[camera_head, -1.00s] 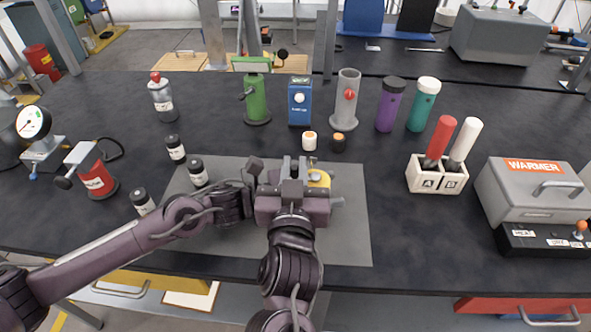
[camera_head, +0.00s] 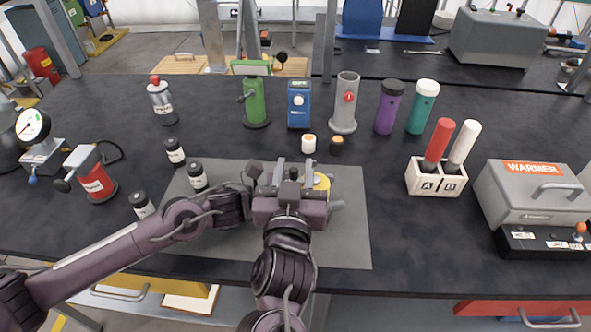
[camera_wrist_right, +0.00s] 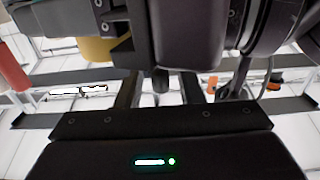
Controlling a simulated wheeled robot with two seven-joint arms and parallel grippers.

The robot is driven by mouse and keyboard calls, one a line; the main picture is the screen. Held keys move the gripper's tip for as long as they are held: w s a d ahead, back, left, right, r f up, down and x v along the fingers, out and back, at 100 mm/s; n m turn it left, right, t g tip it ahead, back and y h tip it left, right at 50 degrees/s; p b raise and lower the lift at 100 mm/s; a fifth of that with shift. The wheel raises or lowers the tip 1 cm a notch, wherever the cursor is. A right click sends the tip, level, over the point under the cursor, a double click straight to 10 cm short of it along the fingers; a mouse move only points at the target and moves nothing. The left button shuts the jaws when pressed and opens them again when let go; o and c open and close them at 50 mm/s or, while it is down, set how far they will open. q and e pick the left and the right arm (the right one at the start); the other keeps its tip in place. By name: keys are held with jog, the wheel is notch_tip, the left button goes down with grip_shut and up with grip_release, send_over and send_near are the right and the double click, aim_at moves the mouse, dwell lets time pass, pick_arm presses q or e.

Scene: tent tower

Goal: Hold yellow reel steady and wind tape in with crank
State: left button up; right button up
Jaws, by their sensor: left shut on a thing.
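The yellow reel (camera_head: 321,184) is over the grey mat (camera_head: 345,235) in the head view, mostly hidden behind my right gripper. A yellow curved part of it (camera_wrist_right: 97,48) shows at the upper left of the right wrist view. My left arm reaches in from the left; its gripper (camera_head: 334,206) is largely covered by my right one and is shut on the reel. My right gripper (camera_head: 294,172) is open over the reel. In the right wrist view its fingers (camera_wrist_right: 160,90) stand apart on both sides of a dark knob-like part. The crank and tape cannot be made out clearly.
Taller canisters (camera_head: 256,101) line the back. A white A/B holder (camera_head: 421,186) and a grey warmer (camera_head: 525,192) stand right.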

aim_at(294, 176)
jog(key=shift+y, duration=0.3)
